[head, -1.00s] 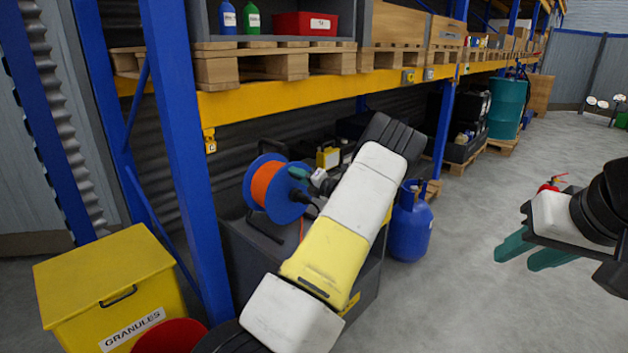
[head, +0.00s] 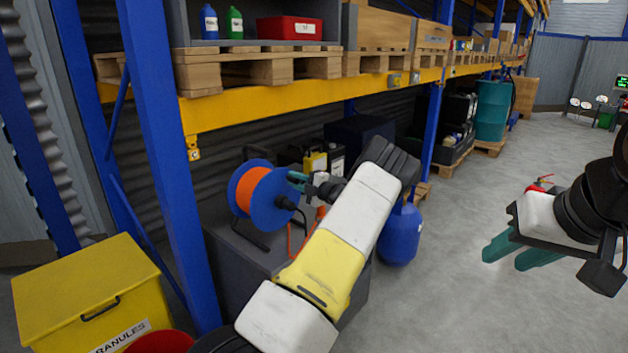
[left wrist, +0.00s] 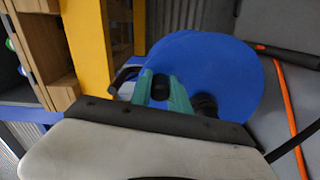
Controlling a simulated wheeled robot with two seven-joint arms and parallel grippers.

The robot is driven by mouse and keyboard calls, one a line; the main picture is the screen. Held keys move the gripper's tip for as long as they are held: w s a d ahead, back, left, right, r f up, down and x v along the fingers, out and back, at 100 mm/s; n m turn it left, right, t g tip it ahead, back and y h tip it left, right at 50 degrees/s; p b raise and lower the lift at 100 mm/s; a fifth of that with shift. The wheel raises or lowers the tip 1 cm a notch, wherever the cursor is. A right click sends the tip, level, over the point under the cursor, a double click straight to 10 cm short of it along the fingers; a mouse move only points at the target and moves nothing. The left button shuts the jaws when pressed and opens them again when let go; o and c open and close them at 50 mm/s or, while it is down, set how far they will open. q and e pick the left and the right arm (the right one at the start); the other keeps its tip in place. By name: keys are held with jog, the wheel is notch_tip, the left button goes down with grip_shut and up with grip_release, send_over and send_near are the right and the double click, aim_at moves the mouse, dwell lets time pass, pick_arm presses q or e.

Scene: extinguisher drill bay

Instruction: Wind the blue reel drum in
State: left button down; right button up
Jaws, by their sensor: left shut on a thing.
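The blue reel drum (head: 275,212), wound with orange hose (head: 248,186), stands upright on a dark grey cabinet (head: 232,252). Its blue side disc (left wrist: 215,65) fills the middle of the left wrist view. My left gripper (head: 297,180) is at the upper right edge of the disc. In the left wrist view its green fingers (left wrist: 160,92) are shut on a small dark crank knob (left wrist: 159,84) in front of the disc. A black hub (head: 287,203) shows at the disc's middle. My right gripper (head: 518,256) is open and empty over bare floor at the right.
A blue rack post (head: 172,170) and a yellow granules bin (head: 85,290) stand left of the cabinet. A blue gas cylinder (head: 400,237) stands right of it, behind my left arm. A yellow beam (head: 270,105) with pallets runs above.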

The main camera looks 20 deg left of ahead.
pick_arm(q)
jog(key=shift+w+f, duration=0.1)
dwell(0.3)
jog(key=c, duration=1.2)
grip_release()
jog(key=shift+c, duration=0.2)
jog(key=shift+d, duration=0.1)
jog(key=v, duration=0.7)
jog(key=shift+d, duration=0.35)
